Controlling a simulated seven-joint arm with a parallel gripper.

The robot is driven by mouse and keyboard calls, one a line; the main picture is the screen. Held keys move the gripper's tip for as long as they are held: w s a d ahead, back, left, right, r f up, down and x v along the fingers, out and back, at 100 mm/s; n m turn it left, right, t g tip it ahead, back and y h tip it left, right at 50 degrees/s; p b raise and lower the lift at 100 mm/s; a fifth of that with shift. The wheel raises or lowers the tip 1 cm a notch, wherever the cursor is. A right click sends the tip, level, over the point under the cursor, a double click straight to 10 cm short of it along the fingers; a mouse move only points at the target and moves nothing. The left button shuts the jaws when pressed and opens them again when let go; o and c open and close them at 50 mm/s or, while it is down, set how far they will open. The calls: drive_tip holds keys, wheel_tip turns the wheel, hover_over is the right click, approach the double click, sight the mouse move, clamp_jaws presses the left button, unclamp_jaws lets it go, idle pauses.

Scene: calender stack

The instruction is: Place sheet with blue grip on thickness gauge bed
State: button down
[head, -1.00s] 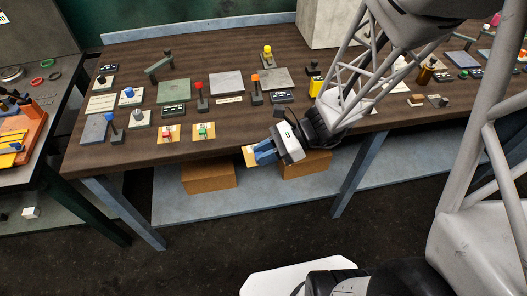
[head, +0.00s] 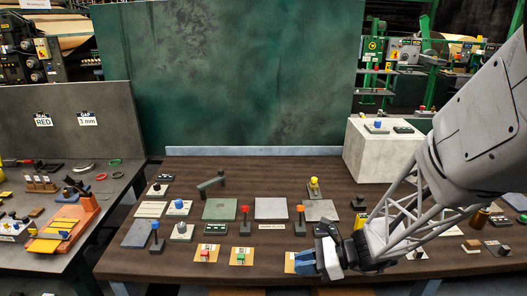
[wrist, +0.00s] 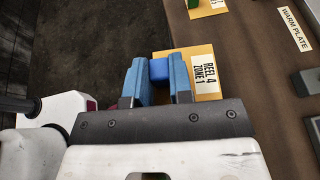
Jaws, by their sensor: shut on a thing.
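The tan sheet (wrist: 197,55) with a label reading "REEL 4 ZONE 1" lies under my gripper in the wrist view. Its blue grip (wrist: 158,70) sits between my gripper's (wrist: 157,80) two blue fingers, which are shut on it. In the head view, the sheet (head: 290,262) shows just left of my gripper (head: 308,263) at the table's front edge. I cannot tell whether it is lifted or resting. I cannot tell for certain which fixture is the thickness gauge bed; several flat plates stand on the table, such as a green one (head: 219,209) and a grey one (head: 271,208).
Tan sheets with a red grip (head: 205,253) and a green grip (head: 241,254) lie to the left. Upright levers with red (head: 245,212) and orange (head: 300,212) knobs stand behind. A pale block (head: 375,160) stands at the back right. Signs read "RED" and "GAP 3 mm".

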drive_tip(key=w+d+r+m+t+h, duration=0.4)
drive_tip(key=w+d+m, duration=0.1)
drive_tip(key=w, duration=0.8)
drive_tip(key=w+d+r+m+t+h, duration=0.4)
drive_tip(key=w+m+h, duration=0.1)
drive_tip(key=w, duration=0.8)
drive_tip(key=w+d+r+m+t+h, duration=0.4)
drive_tip(key=w+d+m, duration=0.1)
drive_tip(key=w, duration=0.8)
drive_tip(key=shift+w+d+m+h, duration=0.3)
drive_tip(key=shift+w+d+m, duration=0.1)
drive_tip(key=shift+m, duration=0.5)
drive_tip(key=shift+a+r, duration=0.1)
drive_tip(key=a, duration=0.7)
drive_tip(key=shift+s+a+f+n+g+y, duration=0.1)
drive_tip(key=shift+a+f+n+g+y, duration=1.2)
drive_tip(key=shift+f+n+y, duration=0.9)
drive_tip(key=shift+s+a+f+n+g+y, duration=0.1)
drive_tip(key=shift+a+f+n+g+y, duration=1.15)
drive_tip(key=shift+f+n+y, duration=0.85)
drive_tip(key=shift+a+f+n+g+y, duration=1.1)
drive_tip(key=shift+f+n+g+y, duration=0.35)
drive_tip(key=shift+f+n+y, duration=0.7)
